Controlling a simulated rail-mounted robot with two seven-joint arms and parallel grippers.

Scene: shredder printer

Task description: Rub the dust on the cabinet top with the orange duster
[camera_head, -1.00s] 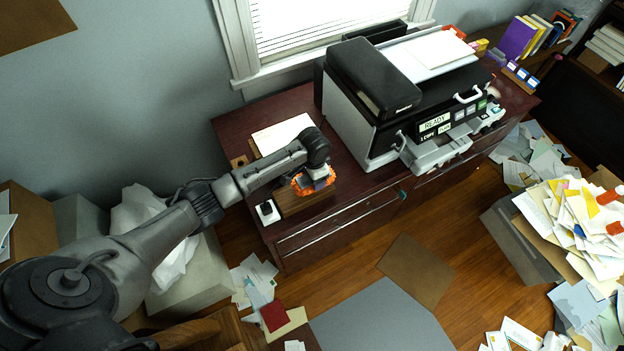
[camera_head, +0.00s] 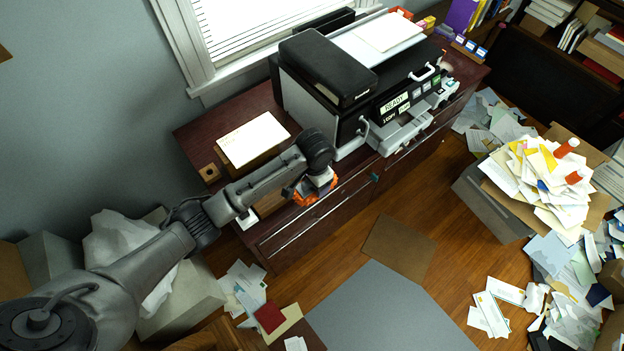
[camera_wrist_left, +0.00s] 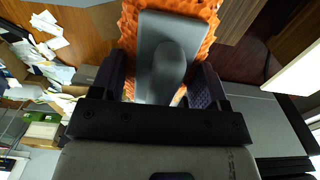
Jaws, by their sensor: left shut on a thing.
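The orange duster (camera_head: 318,196) is in my left gripper (camera_head: 309,186), over the front part of the cabinet top (camera_head: 205,135). In the left wrist view the duster (camera_wrist_left: 208,45) shows orange tufts around a grey back and handle. The fingers of my left gripper (camera_wrist_left: 165,85) are on both sides of that handle. The arm hides part of the cabinet top, and I cannot tell whether the duster touches it. I cannot make out dust on the surface. My right gripper is not in view.
A large black and grey printer (camera_head: 330,75) stands on the cabinet just right of the duster. A stack of paper (camera_head: 253,139) lies behind my arm. Papers and boxes litter the floor.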

